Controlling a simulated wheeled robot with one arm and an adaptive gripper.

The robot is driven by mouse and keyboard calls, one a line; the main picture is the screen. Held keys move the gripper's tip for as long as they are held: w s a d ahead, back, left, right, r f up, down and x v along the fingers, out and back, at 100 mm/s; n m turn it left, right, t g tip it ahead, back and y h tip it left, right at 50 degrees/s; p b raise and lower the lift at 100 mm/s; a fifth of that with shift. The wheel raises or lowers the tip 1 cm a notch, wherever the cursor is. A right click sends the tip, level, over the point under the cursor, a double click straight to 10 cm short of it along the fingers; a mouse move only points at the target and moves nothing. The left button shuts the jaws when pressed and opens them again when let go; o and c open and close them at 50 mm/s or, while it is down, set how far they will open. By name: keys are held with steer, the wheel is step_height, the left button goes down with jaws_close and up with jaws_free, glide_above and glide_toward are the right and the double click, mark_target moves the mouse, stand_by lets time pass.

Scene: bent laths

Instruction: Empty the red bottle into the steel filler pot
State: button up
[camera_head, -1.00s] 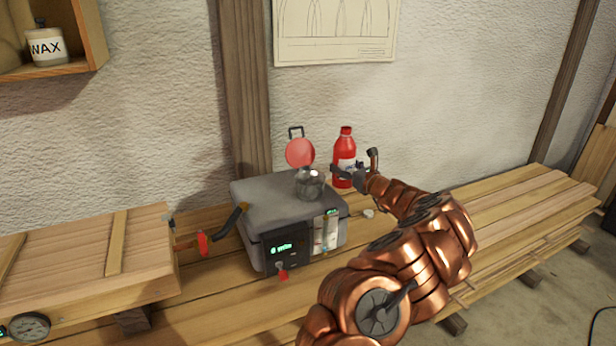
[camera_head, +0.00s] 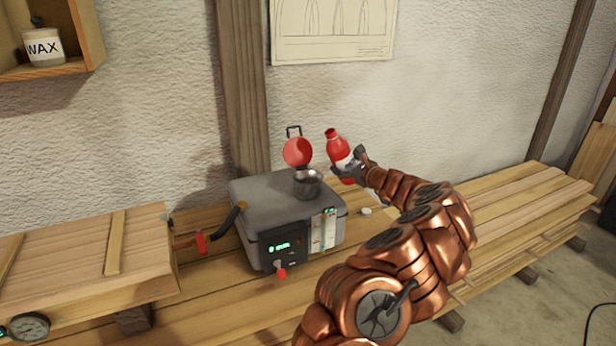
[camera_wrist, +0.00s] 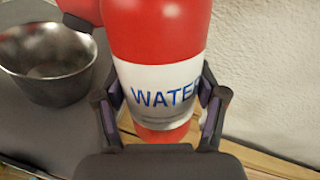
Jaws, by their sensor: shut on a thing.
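The red bottle (camera_head: 339,150) has a white label, which reads "WATE" in the wrist view (camera_wrist: 160,92) before it curves out of sight. My gripper (camera_head: 352,168) is shut on the bottle around its label and holds it up, right of the grey machine. The bottle leans to the left, its top toward the pot. The steel filler pot (camera_head: 307,186) sits open on top of the grey machine (camera_head: 262,196), below and left of the bottle; in the wrist view the pot (camera_wrist: 48,75) looks empty. A red round lid (camera_head: 297,152) stands raised behind the pot. No liquid stream shows.
A small white cap (camera_head: 366,211) lies on the planks right of the machine. A hose with a red-handled valve (camera_head: 202,243) joins the machine to a long wooden box (camera_head: 85,262) on the left. The wall stands close behind.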

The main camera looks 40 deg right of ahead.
steer(key=shift+n+g+b, duration=0.3)
steer(key=shift+n, duration=0.8)
steer(key=shift+s+d+f+n+h, duration=0.1)
steer(key=shift+d+n+h, duration=0.2)
steer(key=shift+n, duration=0.2)
steer(key=d+n+b, duration=0.1)
steer(key=b, duration=0.1)
steer(key=s+f+n+g+h+b, duration=0.1)
steer(key=n+b, duration=0.1)
steer(key=shift+d+f, duration=0.25)
steer(key=shift+d, duration=0.1)
steer(key=b, duration=0.1)
steer(key=n+b, duration=0.1)
steer(key=shift+d+f+n+g+b, duration=0.2)
steer(key=shift+f+n+g+b, duration=0.1)
steer(key=shift+f+b, duration=0.1)
steer(key=r, duration=0.1)
steer(key=a+r, duration=0.1)
steer(key=r, duration=0.1)
steer(key=shift+w+n+h, duration=0.15)
steer(key=shift+n+h, duration=0.25)
steer(key=shift+w+a+r+n, duration=0.1)
steer(key=shift+n, duration=0.2)
steer(key=shift+b, duration=0.55)
steer(key=shift+r+n+h+b, duration=0.2)
steer(key=shift+n+h+b, duration=0.1)
steer(key=shift+n+b, duration=0.2)
steer(key=shift+r+n+g, duration=0.3)
steer(key=shift+r, duration=0.1)
